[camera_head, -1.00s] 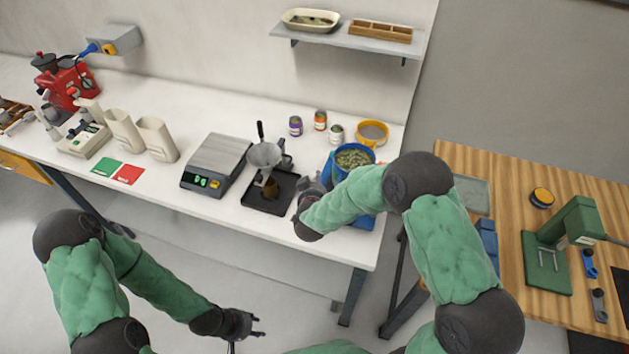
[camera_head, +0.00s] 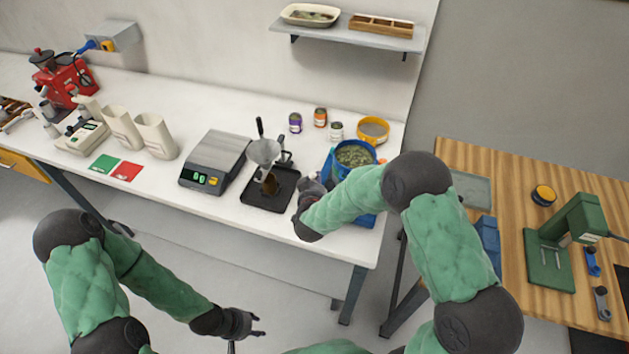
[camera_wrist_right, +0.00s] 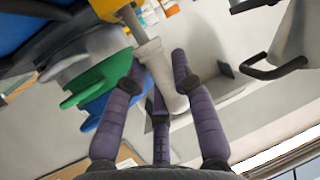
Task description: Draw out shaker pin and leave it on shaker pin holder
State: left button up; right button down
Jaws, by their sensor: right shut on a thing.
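In the right wrist view my right gripper (camera_wrist_right: 165,85) has its purple fingers closed around a pale grey rod with a flared end (camera_wrist_right: 153,55), which looks like the shaker pin. The rod's upper end meets a yellow part (camera_wrist_right: 108,8); whether it is seated there I cannot tell. In the head view my right gripper (camera_head: 308,190) is at the bench front, just left of the blue bucket (camera_head: 352,160) of green beans on its blue base. The pin is hidden there. I cannot pick out the pin holder. My left gripper (camera_head: 252,324) is open and empty, low in front of the bench.
A black tray (camera_head: 262,197) with a funnel stand (camera_head: 264,152) lies left of my right gripper, beside a scale (camera_head: 215,162). A wooden table (camera_head: 490,170) with a green press is at right.

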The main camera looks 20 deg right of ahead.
jog(key=shift+f+b, duration=1.05)
jog(key=shift+f, duration=0.35)
jog(key=c, duration=1)
grip_release()
jog(key=shift+o, duration=0.2)
jog(key=shift+s, duration=0.1)
jog(key=v, duration=1.2)
